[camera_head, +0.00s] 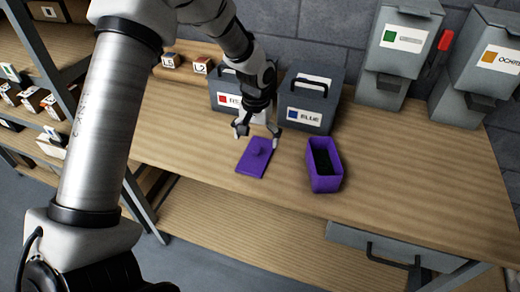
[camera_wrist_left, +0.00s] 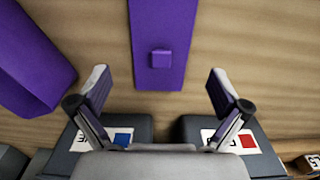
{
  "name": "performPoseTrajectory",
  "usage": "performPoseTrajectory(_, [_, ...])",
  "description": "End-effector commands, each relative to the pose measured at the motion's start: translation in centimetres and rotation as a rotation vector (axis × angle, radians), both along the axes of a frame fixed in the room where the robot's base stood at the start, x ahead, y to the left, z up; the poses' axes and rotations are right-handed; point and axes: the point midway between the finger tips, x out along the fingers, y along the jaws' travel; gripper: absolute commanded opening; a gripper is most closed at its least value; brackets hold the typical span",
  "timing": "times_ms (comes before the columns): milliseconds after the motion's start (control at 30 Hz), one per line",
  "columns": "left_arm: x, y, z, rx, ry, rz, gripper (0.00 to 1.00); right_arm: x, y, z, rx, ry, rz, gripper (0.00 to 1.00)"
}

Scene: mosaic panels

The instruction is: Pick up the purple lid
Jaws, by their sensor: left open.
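My left gripper (camera_head: 258,132) is open and empty, over the far end of the lid. Its fingers also show spread apart in the left wrist view (camera_wrist_left: 158,78). An open purple box (camera_head: 325,184) with a dark inside stands right of the lid, apart from it. My right gripper is not in view.
Grey boxes labelled BLUE (camera_head: 310,98) and one with a red mark (camera_head: 226,100) stand behind the lid, close to my gripper. Grey dispensers (camera_head: 397,60) stand at the back right. Small labelled blocks (camera_head: 201,66) lie at the back left. The table's front edge is clear.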

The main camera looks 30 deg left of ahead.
Motion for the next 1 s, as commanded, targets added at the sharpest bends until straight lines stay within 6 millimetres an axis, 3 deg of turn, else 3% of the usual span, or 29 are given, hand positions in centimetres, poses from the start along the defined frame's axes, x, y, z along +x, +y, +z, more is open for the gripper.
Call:
performPoseTrajectory(233, [-0.3, 0.1, -4.1, 0.0, 0.004, -0.001, 1.0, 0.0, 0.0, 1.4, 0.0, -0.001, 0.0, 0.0])
performPoseTrajectory(467, [-0.3, 0.1, -4.8, 0.0, 0.0, -0.001, 1.0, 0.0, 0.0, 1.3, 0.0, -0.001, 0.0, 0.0])
performPoseTrajectory(500, [-0.3, 0.1, -4.8, 0.0, 0.0, -0.001, 0.96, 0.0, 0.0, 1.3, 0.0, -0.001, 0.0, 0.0])
performPoseTrajectory(567, [-0.3, 0.0, -4.8, 0.0, 0.0, -0.001, 0.75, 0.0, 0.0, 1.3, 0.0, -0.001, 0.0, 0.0])
performPoseTrajectory(700, [-0.3, 0.0, -4.8, 0.0, 0.0, -0.001, 0.26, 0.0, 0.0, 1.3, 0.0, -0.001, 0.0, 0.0])
performPoseTrajectory(800, [-0.3, 0.1, -4.9, 0.0, 0.001, -0.001, 0.03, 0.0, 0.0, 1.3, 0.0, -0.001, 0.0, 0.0])
performPoseTrajectory(1000, [-0.4, 0.0, -5.0, 0.0, 0.003, -0.001, 0.01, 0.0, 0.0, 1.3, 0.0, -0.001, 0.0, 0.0])
